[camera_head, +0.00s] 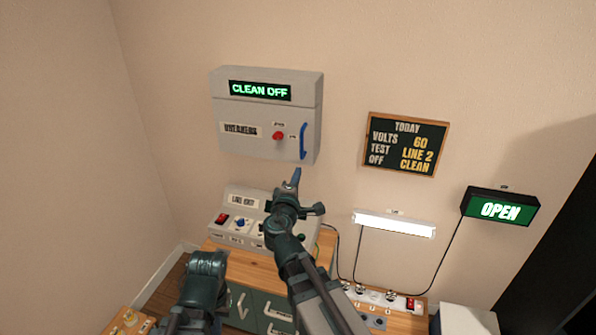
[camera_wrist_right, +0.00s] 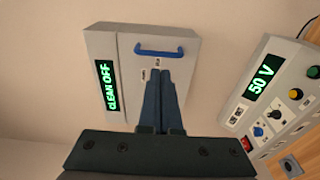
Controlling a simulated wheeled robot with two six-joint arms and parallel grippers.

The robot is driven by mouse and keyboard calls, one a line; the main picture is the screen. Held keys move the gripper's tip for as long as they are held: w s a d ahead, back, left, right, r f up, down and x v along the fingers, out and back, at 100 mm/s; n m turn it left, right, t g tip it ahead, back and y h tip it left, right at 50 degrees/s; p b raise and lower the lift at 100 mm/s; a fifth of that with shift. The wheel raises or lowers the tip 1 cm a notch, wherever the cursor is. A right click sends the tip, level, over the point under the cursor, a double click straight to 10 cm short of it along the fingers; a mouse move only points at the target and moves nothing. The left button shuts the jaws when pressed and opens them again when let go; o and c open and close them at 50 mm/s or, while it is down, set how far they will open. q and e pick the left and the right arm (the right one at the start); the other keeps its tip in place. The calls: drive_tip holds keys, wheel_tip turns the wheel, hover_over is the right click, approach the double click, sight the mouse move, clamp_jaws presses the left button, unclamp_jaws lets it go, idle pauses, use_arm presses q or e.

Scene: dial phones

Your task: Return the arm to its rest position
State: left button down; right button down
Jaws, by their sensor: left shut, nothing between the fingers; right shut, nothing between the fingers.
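My right arm reaches up the middle of the head view. Its gripper (camera_head: 294,178) has dark blue fingers pressed together and empty, in front of the wall just below the grey breaker box (camera_head: 238,112). In the right wrist view the shut fingers (camera_wrist_right: 159,74) overlap the box (camera_wrist_right: 184,80), just below its blue handle (camera_wrist_right: 158,50) in that picture; I cannot tell that they touch it. My left arm (camera_head: 205,270) shows at the lower left as a dark green link; its fingers cannot be made out.
A line unit (camera_head: 238,202) with knobs and a red switch stands on a wooden cabinet under my right arm; the wrist view shows its "50 V" display (camera_wrist_right: 264,77). A chalkboard (camera_head: 405,144), a lamp (camera_head: 394,224) and an OPEN sign (camera_head: 500,208) are at right. A power strip (camera_head: 375,295) lies below.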

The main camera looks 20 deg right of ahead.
drive_tip(key=shift+s, duration=0.15)
drive_tip(key=s+a+f+m+g+y+p, duration=0.2)
drive_tip(key=s+a+f+m+g+p, duration=0.3)
drive_tip(key=s+f+m+g, duration=0.4)
drive_tip(key=s+a+f+g+y+p, duration=0.1)
drive_tip(key=s+a+f+g+y, duration=0.1)
drive_tip(key=s+a, duration=0.3)
drive_tip(key=s+a+f+g+y+p, duration=0.2)
drive_tip(key=s+a+g, duration=0.3)
drive_tip(key=s, duration=0.6)
drive_tip(key=shift+a+y+p, duration=0.3)
drive_tip(key=shift+a+y, duration=0.3)
drive_tip(key=shift+a, duration=0.05)
drive_tip(key=shift+w, duration=0.1)
